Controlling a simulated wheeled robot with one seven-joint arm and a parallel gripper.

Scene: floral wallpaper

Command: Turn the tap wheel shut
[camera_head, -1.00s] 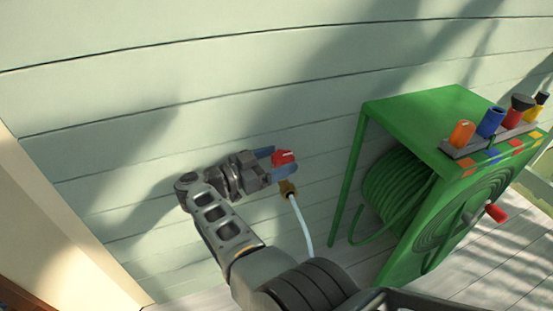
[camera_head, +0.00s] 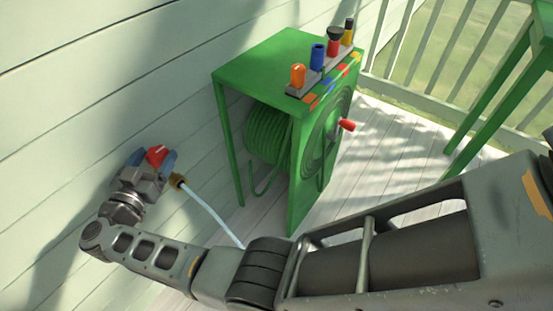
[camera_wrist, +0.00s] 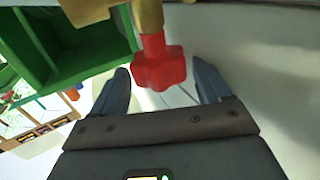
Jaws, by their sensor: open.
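The red tap wheel (camera_head: 156,154) is on the pale plank wall at the left in the head view. In the wrist view the wheel (camera_wrist: 160,68) hangs on a brass stem (camera_wrist: 150,18) between my two blue-grey fingers. My gripper (camera_head: 153,160) is open around the wheel. In the wrist view my gripper (camera_wrist: 165,85) has a finger on each side of it; a gap shows at the right finger, and the left finger's tip is very near the wheel's edge. The brass spout (camera_head: 177,181) carries a white stream or tube running down.
A green hose-reel cart (camera_head: 265,60) stands right of the tap, with a coiled green hose (camera_head: 268,135) and a red crank (camera_head: 347,125). Several coloured nozzles stand on its top. A pale railing (camera_head: 430,70) and a green table (camera_head: 500,80) are beyond. Open decking lies between.

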